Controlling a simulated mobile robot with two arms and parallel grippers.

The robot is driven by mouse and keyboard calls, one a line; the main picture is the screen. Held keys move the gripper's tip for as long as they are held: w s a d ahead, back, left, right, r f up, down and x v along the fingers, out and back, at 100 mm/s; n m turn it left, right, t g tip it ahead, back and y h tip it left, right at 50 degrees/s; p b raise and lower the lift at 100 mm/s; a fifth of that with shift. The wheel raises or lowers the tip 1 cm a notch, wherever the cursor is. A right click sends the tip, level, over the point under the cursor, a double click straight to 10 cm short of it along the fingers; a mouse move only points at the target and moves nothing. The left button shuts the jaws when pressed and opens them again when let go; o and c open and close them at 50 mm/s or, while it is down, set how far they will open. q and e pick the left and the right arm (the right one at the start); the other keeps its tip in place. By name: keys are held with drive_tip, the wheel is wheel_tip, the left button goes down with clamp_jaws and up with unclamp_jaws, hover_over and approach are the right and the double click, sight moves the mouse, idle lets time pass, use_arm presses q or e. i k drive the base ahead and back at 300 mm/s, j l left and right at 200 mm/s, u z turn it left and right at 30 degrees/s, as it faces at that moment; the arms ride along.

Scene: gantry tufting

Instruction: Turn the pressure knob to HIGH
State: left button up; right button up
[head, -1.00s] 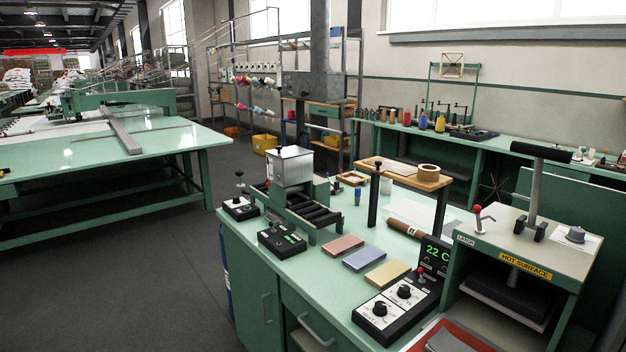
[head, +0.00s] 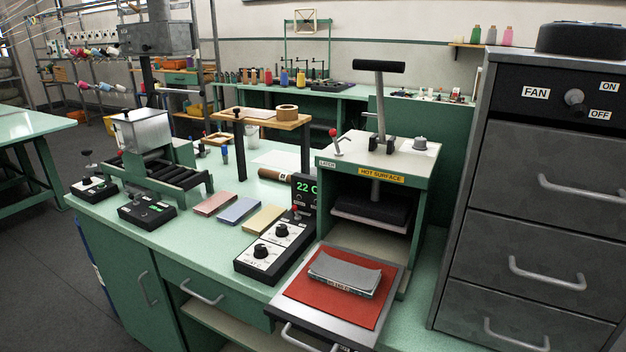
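A heat press (head: 377,155) with a "HOT SURFACE" label stands on the green bench. On its top is a small grey knob (head: 420,143) on a white plate, right of the upright lever; its marks are too small to read. A black control box (head: 262,258) left of the press has two black knobs, an upper one (head: 282,230) and a lower one (head: 261,251), and a green "22 C" display (head: 305,188). I cannot tell from the labels which knob sets pressure. Neither of my grippers is in view.
A drawer tray (head: 393,285) with a red pad and grey stack sticks out below the press. A dark cabinet (head: 540,210) with a FAN knob stands close on the right. The T-handled lever (head: 379,100) rises above the press. Coloured blocks (head: 238,210) lie left of the control box.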

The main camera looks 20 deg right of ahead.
sight(420, 143)
drive_tip(key=z, duration=1.35)
